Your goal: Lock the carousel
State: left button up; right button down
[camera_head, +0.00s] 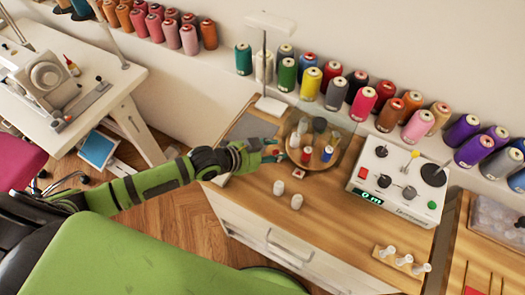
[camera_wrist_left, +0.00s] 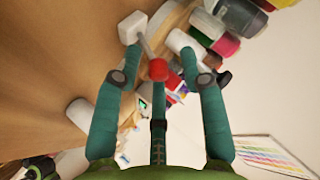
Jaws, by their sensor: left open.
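The carousel (camera_head: 317,167) is a round wooden disc bearing several thread spools, on the wooden counter behind a clear panel. Part of its wooden rim shows in the left wrist view (camera_wrist_left: 176,18). There, a red knob (camera_wrist_left: 157,69) sits on a thin metal rod running to a white block (camera_wrist_left: 132,27) beside the rim. My left gripper (camera_head: 273,151) is at the left side of the carousel, open. In the left wrist view its teal fingers (camera_wrist_left: 160,62) spread around the red knob; contact is unclear. My right gripper is not in view.
Two white cones (camera_head: 288,195) stand on the counter in front of the carousel. A white winder machine (camera_head: 400,185) stands to the right. A spool shelf (camera_head: 345,110) runs behind. A rod stand (camera_head: 270,104) rises behind the carousel. The counter's front middle (camera_head: 335,225) is clear.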

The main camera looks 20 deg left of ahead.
pick_arm(q)
jog(key=v, duration=1.1)
jog(key=shift+s+a+r, duration=0.15)
jog(key=shift+s+r, duration=0.05)
jog(key=shift+r, duration=0.05)
